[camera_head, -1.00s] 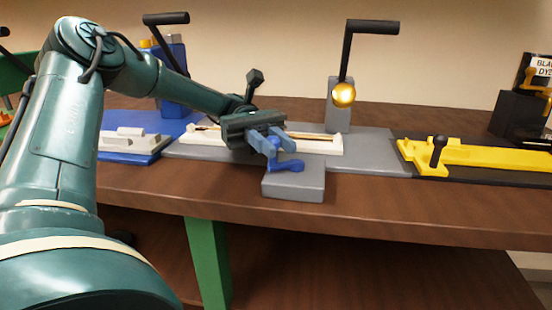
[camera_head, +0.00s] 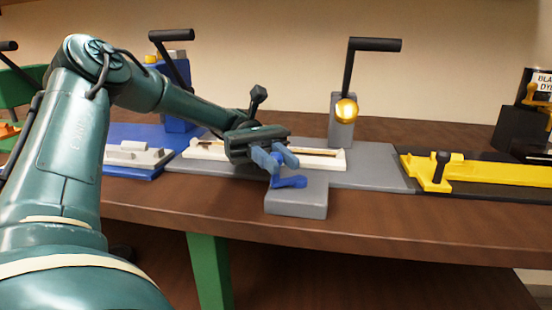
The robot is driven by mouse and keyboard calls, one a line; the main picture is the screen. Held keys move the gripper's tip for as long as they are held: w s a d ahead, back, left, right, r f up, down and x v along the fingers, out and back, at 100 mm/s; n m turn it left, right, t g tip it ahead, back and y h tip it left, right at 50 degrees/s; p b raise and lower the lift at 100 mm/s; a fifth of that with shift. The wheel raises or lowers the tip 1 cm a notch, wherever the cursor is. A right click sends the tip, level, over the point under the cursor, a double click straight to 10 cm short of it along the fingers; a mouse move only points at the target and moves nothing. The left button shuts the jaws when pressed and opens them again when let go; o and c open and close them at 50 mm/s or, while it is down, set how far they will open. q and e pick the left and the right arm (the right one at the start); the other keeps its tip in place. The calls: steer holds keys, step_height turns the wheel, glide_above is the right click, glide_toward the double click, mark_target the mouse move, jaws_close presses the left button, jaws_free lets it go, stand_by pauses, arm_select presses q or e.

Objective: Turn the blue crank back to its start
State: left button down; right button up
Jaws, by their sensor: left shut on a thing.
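The blue crank (camera_head: 291,182) sits over the grey block (camera_head: 297,203) at the front edge of the workbench. Its arm lies low over the block, pointing right. My left gripper (camera_head: 276,162) reaches in from the left, and its blue-grey fingers are shut on the blue crank. The fingers hide the gripped part of the crank. The grey base plate (camera_head: 375,167) lies behind, with a long cream piece (camera_head: 325,160) on it, partly hidden by my gripper. My right gripper is not in view.
A tall black crank (camera_head: 350,66) with a brass ball (camera_head: 346,110) stands behind on a grey post. A yellow fixture (camera_head: 490,172) lies to the right. A blue station (camera_head: 133,172) with a pale block is at left. The bench front right is clear.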

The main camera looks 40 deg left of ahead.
arm_select(q)
steer(key=shift+d, duration=0.1)
steer(key=c, duration=1.7)
jaws_free()
steer(key=shift+w, duration=0.1)
steer(key=o, duration=0.4)
steer(key=shift+w+f, duration=0.1)
steer(key=shift+f, duration=0.05)
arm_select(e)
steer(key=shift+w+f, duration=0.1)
arm_select(q)
steer(key=shift+o, duration=0.2)
steer(key=shift+r, duration=0.45)
step_height(320, 180, up, 9)
steer(key=p, duration=0.2)
steer(key=shift+r+p, duration=0.1)
steer(key=shift+p, duration=0.2)
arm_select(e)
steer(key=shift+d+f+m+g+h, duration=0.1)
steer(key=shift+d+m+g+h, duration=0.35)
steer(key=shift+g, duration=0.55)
arm_select(q)
steer(key=shift+c, duration=0.2)
